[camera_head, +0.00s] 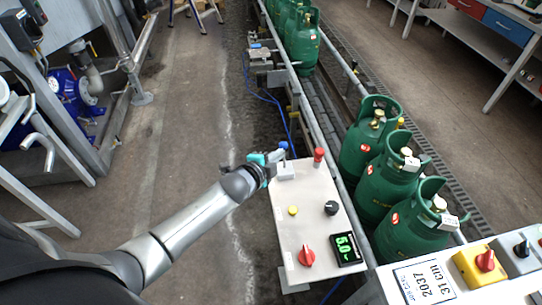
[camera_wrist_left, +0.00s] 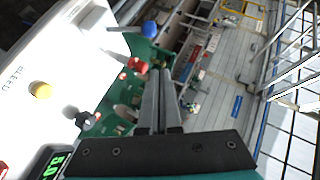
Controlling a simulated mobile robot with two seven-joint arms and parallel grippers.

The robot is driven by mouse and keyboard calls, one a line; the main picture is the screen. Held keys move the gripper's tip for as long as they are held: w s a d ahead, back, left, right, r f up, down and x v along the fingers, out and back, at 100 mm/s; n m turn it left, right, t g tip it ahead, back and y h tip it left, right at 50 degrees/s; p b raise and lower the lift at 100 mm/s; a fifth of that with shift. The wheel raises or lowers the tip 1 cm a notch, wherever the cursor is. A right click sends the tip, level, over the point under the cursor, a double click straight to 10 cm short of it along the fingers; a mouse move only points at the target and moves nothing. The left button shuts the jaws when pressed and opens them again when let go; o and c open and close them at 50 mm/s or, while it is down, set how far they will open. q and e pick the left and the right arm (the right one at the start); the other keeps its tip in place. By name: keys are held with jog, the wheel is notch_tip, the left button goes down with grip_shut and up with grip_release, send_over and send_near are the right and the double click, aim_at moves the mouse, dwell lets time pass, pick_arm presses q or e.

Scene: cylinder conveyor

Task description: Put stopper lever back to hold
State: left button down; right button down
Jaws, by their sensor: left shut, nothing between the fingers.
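The stopper lever (camera_head: 283,146) has a blue knob and stands at the far end of the white control box (camera_head: 310,215). In the left wrist view its blue knob (camera_wrist_left: 150,28) sits on a thin rod pointing right, beyond the fingertips. My left gripper (camera_head: 274,157) is just left of the lever in the head view, at the box's far left corner. Its two fingers (camera_wrist_left: 161,78) are shut together with nothing between them. The fingers look apart from the knob in the left wrist view. My right gripper does not show.
The box carries a red knob (camera_head: 319,155), a yellow button (camera_head: 293,210), a black knob (camera_head: 331,208), a red switch (camera_head: 307,256) and a green display reading 5.0 (camera_head: 346,247). Several green gas cylinders (camera_head: 384,190) stand on the conveyor to its right.

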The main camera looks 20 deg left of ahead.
pick_arm(q)
jog(key=v, duration=0.3)
jog(key=shift+s+a+r+p, duration=0.1)
jog(key=shift+s+r+p, duration=0.15)
jog(key=shift+s+p, duration=0.1)
jog(key=shift+f, duration=0.1)
